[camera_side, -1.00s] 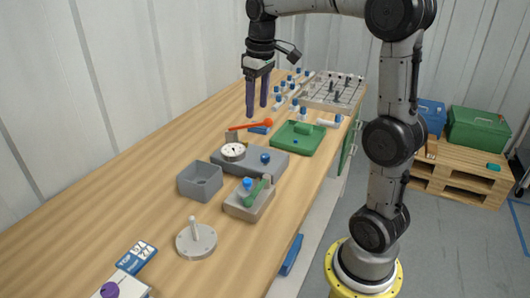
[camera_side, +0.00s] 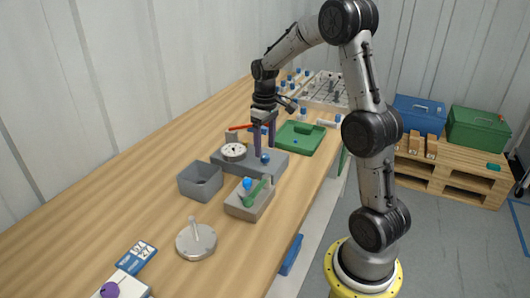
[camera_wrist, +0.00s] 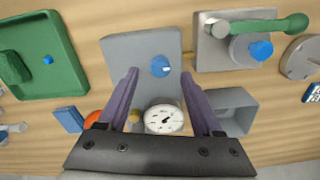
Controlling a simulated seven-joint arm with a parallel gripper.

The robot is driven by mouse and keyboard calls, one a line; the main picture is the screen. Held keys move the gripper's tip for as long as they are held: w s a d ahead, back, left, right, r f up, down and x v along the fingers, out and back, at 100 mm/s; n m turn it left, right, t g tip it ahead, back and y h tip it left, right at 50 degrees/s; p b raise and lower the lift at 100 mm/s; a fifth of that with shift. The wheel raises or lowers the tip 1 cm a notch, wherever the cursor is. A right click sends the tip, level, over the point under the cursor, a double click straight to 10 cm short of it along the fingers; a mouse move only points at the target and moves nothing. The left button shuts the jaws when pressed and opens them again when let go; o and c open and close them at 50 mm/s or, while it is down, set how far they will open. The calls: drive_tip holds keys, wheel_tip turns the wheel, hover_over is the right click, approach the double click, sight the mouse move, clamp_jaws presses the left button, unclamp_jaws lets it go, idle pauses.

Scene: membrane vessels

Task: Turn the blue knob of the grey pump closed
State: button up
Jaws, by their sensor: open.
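The grey pump (camera_side: 275,166) is a flat block with a white round dial gauge (camera_side: 233,151) and a small blue knob (camera_side: 265,159) on top. My gripper (camera_side: 264,153) points down over the knob's end of the pump. In the wrist view the open, empty fingers (camera_wrist: 159,73) lie left and right of the blue knob (camera_wrist: 160,66), with a gap on both sides. The gauge (camera_wrist: 163,119) shows between the fingers, closer to the palm. I cannot tell exactly how high the fingertips are above the pump.
A grey block with a green lever (camera_side: 258,190) and another blue knob (camera_side: 247,184) stands in front of the pump. A grey open box (camera_side: 200,182) is to the left. A green tray (camera_side: 300,138) and a red-orange tool (camera_side: 238,127) lie behind.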

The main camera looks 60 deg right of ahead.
sight(265, 155)
drive_tip(key=shift+f, duration=1.55)
clamp_jaws()
